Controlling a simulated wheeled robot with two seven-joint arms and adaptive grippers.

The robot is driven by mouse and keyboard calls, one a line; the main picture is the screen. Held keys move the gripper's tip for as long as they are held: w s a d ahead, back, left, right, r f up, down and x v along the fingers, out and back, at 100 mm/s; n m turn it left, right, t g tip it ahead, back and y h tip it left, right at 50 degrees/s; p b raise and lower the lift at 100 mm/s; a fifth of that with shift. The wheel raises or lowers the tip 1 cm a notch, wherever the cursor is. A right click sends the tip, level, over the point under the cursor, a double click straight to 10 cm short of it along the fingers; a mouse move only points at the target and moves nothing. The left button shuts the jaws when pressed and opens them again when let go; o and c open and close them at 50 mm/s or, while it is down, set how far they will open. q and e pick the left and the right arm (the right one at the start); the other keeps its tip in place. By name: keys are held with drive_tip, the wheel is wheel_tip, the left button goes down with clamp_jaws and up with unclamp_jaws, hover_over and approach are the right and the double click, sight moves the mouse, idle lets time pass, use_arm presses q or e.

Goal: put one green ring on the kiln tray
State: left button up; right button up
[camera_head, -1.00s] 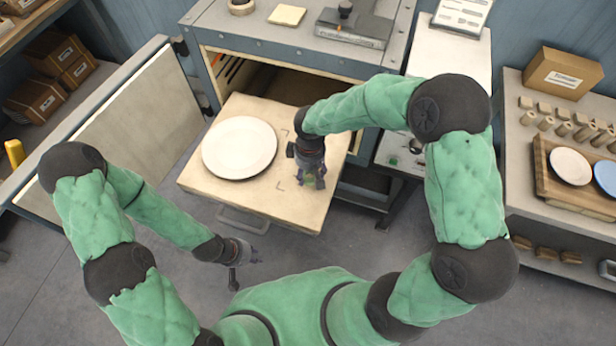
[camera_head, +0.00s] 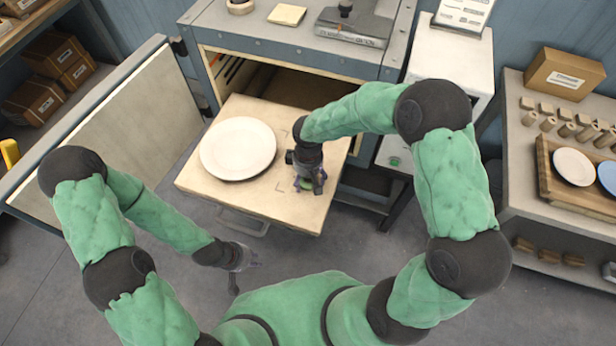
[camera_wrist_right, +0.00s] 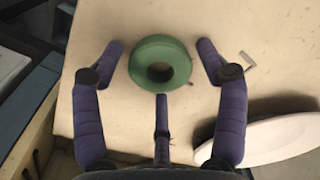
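One green ring (camera_wrist_right: 160,66) lies flat on the pale kiln tray (camera_head: 235,108), near its front right part. In the head view only a bit of green shows under my right gripper (camera_head: 312,184). In the right wrist view my right gripper (camera_wrist_right: 160,52) has its purple fingers spread around the ring, with visible gaps at the left and right. A third finger stands on the near side of the ring. My left gripper (camera_head: 243,258) hangs empty in front of the tray, above the floor; its finger opening is too small to judge.
A white plate (camera_head: 238,148) covers the tray's left part and shows in the right wrist view (camera_wrist_right: 275,139). The kiln (camera_head: 290,55) stands open behind the tray, its door (camera_head: 125,125) swung left. A bench (camera_head: 550,238) with plates and small pieces is at right.

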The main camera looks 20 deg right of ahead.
sight(308, 180)
drive_tip(key=shift+r, duration=0.1)
drive_tip(key=shift+r, duration=0.2)
use_arm(q)
wheel_tip(308, 180, up, 3)
drive_tip(key=p, duration=0.3)
drive_tip(key=shift+r, duration=0.2)
use_arm(e)
wheel_tip(308, 180, up, 12)
use_arm(q)
drive_tip(key=shift+c, duration=0.4)
use_arm(e)
drive_tip(key=shift+f, duration=0.1)
idle(0.7)
